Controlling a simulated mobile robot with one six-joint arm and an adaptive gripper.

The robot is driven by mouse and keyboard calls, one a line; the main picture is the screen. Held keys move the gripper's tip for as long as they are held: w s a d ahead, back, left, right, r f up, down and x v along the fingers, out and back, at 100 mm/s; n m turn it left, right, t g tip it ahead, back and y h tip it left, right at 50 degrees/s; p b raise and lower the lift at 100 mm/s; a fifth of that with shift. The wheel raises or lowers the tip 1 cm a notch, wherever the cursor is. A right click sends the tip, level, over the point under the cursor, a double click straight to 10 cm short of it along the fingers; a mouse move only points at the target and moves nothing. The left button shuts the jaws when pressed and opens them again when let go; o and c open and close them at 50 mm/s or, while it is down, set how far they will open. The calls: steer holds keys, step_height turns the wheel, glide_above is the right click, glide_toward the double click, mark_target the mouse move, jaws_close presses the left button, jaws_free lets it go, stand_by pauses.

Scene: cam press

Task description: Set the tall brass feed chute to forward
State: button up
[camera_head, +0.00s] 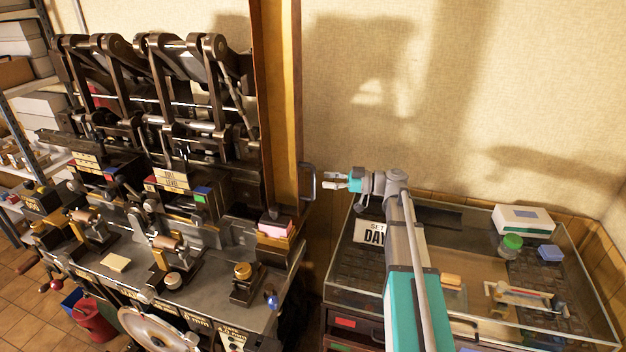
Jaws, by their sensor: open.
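My gripper (328,181) is open and empty. It is in the air in front of the wall, pointing left, with its fingertips just right of a dark handle (308,182); I cannot tell whether they touch. The dark press (150,120) stands to the left, clear of my gripper. On its bench are brass-coloured parts: a copper roller fitting (167,243), a similar one further left (86,216), and a brass-topped block (242,271) near the front right.
A handwheel (155,330) and red bucket (97,320) are low at left.

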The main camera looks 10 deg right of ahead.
mark_target(313, 196)
steer(key=shift+x, duration=2.45)
steer(key=shift+c, duration=0.2)
jaws_close()
